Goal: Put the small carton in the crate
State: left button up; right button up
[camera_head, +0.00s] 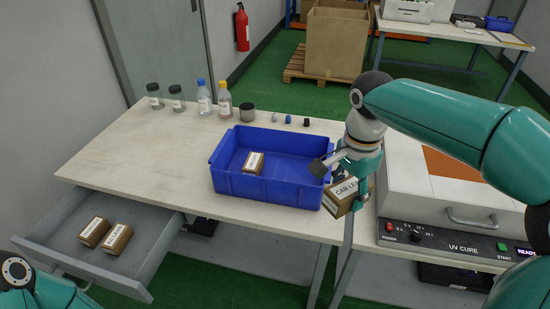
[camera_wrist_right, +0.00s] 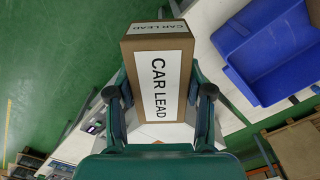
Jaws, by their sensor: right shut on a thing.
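My right gripper (camera_head: 352,180) is shut on a small brown carton (camera_head: 340,197) with a white label. In the right wrist view the carton (camera_wrist_right: 158,75) sits between the two fingers (camera_wrist_right: 160,95) and its label reads "CAR LEAD". The gripper holds it just right of the blue crate (camera_head: 266,190), beyond the crate's right end wall. In the right wrist view the crate (camera_wrist_right: 258,45) is at the upper right, apart from the carton. Another small labelled carton (camera_head: 254,163) lies inside the crate. My left gripper is out of view; only part of that arm shows at the lower left.
An open drawer (camera_head: 150,262) at the left holds two more cartons (camera_head: 105,234). Bottles and jars (camera_head: 204,97) stand along the table's back edge, with small items (camera_head: 289,119) behind the crate. A UV cure box (camera_head: 450,216) stands at the right. The table left of the crate is clear.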

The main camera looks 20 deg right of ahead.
aim_at(294, 179)
jog(key=i, duration=0.95)
jog(key=u, duration=0.1)
